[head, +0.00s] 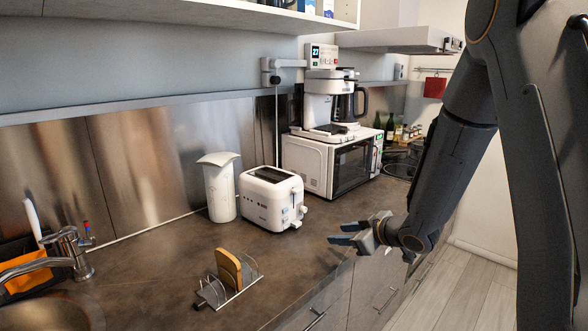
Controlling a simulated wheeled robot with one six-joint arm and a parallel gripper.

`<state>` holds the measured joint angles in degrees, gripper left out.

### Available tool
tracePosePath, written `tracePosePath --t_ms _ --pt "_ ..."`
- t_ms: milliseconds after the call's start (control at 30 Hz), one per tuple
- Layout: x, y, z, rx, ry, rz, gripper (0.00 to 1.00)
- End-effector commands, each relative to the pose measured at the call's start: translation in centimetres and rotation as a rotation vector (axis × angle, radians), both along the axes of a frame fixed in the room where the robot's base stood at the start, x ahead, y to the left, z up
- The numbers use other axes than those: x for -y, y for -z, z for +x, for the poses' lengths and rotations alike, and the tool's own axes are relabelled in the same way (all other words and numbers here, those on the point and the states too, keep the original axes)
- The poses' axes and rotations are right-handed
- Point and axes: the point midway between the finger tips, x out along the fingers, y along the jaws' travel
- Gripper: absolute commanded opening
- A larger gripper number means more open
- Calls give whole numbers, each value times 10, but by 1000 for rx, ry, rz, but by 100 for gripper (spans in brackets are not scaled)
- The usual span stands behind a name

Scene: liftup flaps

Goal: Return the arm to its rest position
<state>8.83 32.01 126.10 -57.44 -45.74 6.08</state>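My arm (455,165) comes down from the upper right of the head view. My gripper (352,235) points left near the front edge of the counter, to the right of the toast rack and in front of the toaster. Its two fingers look spread apart with nothing between them. It touches no object that I can see.
The brown counter (180,265) holds a white toaster (270,199), a white canister (218,187), a toast rack (236,288) with toast (229,269), and a microwave (325,162) under a coffee maker (327,105). A sink tap (75,250) stands left. Floor (465,290) is clear at right.

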Motion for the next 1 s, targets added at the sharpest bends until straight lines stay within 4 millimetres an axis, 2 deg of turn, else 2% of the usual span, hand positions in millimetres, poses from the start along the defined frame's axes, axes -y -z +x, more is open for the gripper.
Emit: tracePosePath --t_ms 233,367,467,533,700,833,900,1000 --pt "32 -2 -17 -113 200 -96 37" --pt "55 -2 -46 -227 351 -148 37" --pt "73 0 -90 -368 494 -183 37" --pt "80 1 -130 -489 589 -193 37" --pt "74 3 -224 -764 739 -180 37" --pt "62 2 -269 -899 785 -159 37" --pt "58 1 -282 -939 796 -151 37" --pt "55 1 -290 -965 800 -148 37"
